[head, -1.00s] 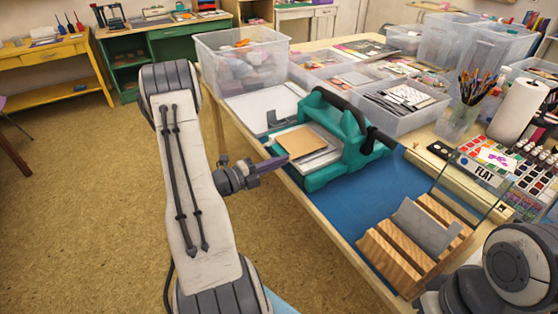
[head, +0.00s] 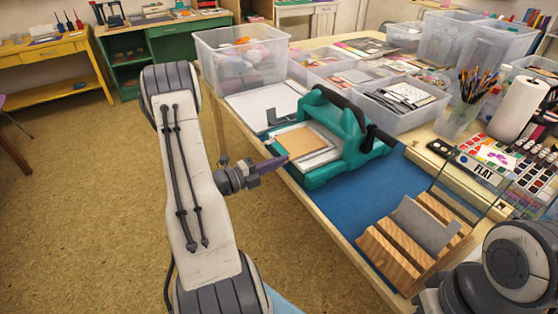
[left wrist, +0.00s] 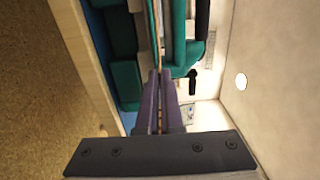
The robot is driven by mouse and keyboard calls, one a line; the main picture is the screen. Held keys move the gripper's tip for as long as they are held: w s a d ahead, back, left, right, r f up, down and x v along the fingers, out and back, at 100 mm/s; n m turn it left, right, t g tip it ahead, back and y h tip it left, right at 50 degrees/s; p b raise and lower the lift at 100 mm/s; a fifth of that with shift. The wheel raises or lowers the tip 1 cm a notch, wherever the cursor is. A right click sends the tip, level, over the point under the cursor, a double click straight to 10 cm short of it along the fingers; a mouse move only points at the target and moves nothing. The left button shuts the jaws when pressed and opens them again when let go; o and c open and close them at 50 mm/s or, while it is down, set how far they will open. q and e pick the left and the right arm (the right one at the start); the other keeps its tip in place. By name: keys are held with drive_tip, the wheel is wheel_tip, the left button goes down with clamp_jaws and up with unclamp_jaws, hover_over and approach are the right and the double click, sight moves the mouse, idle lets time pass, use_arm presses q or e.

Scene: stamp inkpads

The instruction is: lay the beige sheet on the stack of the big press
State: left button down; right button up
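The beige sheet (head: 308,139) is over the stack (head: 322,157) of the big press (head: 340,132), close to it and roughly lined up with it. Pale layers of the stack show around its edges. I cannot tell whether it touches the stack. My left gripper (head: 286,159) is at the sheet's near left edge. In the left wrist view its purple fingers (left wrist: 160,78) are close together on a thin edge-on sheet (left wrist: 156,30). My right gripper is out of view; only part of my right arm shows at the lower right.
The press has a dark handle (head: 350,104) and stands on a blue mat (head: 385,195). A wooden rack (head: 415,250) with a grey plate stands at the front right. A clear bin (head: 240,58) and a white tray (head: 268,103) are behind the press. The mat between press and rack is clear.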

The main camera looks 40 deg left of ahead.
use_arm(q)
drive_tip(key=c, duration=1)
unclamp_jaws()
drive_tip(key=p+v, duration=0.1)
drive_tip(key=v, duration=0.4)
